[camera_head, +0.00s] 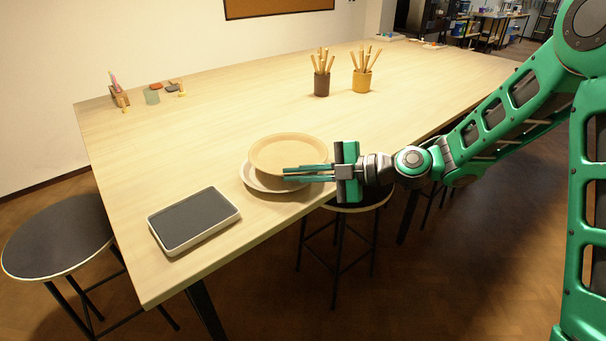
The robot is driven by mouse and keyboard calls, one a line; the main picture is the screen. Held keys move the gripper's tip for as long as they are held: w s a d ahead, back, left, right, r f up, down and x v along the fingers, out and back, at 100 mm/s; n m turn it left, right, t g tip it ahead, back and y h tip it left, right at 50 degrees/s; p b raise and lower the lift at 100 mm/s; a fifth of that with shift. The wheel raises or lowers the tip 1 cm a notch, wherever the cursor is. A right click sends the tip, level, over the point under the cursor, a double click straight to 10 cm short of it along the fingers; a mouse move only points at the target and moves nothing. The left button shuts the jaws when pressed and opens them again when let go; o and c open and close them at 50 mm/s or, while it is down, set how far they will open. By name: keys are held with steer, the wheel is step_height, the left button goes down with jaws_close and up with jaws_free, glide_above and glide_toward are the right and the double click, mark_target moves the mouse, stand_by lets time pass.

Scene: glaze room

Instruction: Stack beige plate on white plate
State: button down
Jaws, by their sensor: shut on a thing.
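The beige plate (287,152) is a shallow round dish, seen over the white plate near the table's front edge. The white plate (254,181) lies on the table; its left and lower rim show beneath the beige plate, and the rest is hidden. My gripper (287,174) reaches in from the right, its fingers shut on the near rim of the beige plate. The beige plate appears slightly above and a little to the far right of the white one. I cannot tell whether the two plates touch.
A dark-topped tray (194,219) lies at the table's front left. Brown (322,83) and yellow (362,80) cups of wooden tools stand farther back. Small items, including a green cup (152,95), sit at the back left. Stools (56,236) stand by the table (230,108). The middle is clear.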

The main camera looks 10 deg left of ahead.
steer(key=shift+f, duration=0.45)
steer(key=c, duration=1.9)
jaws_free()
steer(key=shift+f, duration=0.1)
steer(key=shift+c, duration=0.2)
steer(key=shift+r, duration=0.2)
steer(key=v, duration=1.2)
steer(key=shift+r, duration=0.4)
